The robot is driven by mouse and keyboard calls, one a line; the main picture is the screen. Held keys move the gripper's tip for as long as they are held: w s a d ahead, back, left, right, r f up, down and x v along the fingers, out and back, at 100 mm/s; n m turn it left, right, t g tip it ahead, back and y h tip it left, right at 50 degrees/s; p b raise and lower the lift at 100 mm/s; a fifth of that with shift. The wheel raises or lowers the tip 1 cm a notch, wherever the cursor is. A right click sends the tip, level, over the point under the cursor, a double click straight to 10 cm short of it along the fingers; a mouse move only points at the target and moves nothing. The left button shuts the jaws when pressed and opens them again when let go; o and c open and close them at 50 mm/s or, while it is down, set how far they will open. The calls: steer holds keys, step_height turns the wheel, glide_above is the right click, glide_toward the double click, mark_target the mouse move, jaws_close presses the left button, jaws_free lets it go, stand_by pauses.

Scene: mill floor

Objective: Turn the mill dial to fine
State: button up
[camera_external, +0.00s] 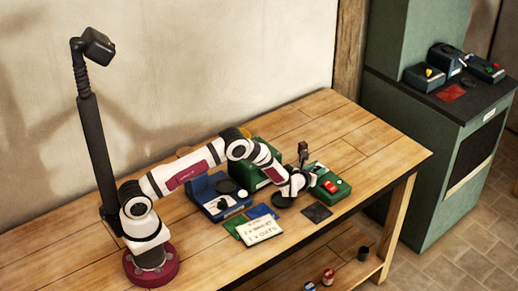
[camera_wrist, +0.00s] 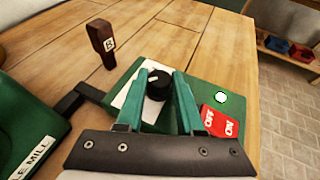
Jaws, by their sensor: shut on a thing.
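A green control box (camera_wrist: 215,90) lies on the wooden table; it also shows in the external view (camera_external: 340,190). A black dial (camera_wrist: 157,84) with a pale pointer mark sits on a white plate (camera_wrist: 130,98) on the box. My gripper (camera_wrist: 158,80) has its two teal fingers shut on the dial, one on each side. The pointer mark faces the upper left of the wrist view. Any fine or coarse marking on the plate is hidden or too small to read. A red switch (camera_wrist: 217,123) and a white round button (camera_wrist: 221,97) sit right of the dial.
A brown wooden handle marked B (camera_wrist: 103,42) stands just beyond the box. A green mill base (camera_wrist: 25,140) is at the left. A blue box (camera_external: 220,195), coloured cards and a handwritten note (camera_external: 258,230) lie nearby. The table's right end is clear.

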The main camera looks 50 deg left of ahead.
jaws_close()
steer(key=shift+a+r+m+h, duration=0.1)
steer(key=shift+a+m+h, duration=0.15)
steer(key=shift+m+h, duration=0.35)
steer(key=shift+m+t+h, duration=0.4)
steer(key=shift+m+h, duration=0.5)
steer(key=shift+h, duration=0.2)
steer(key=o, duration=0.9)
jaws_free()
steer(key=v, duration=1.6)
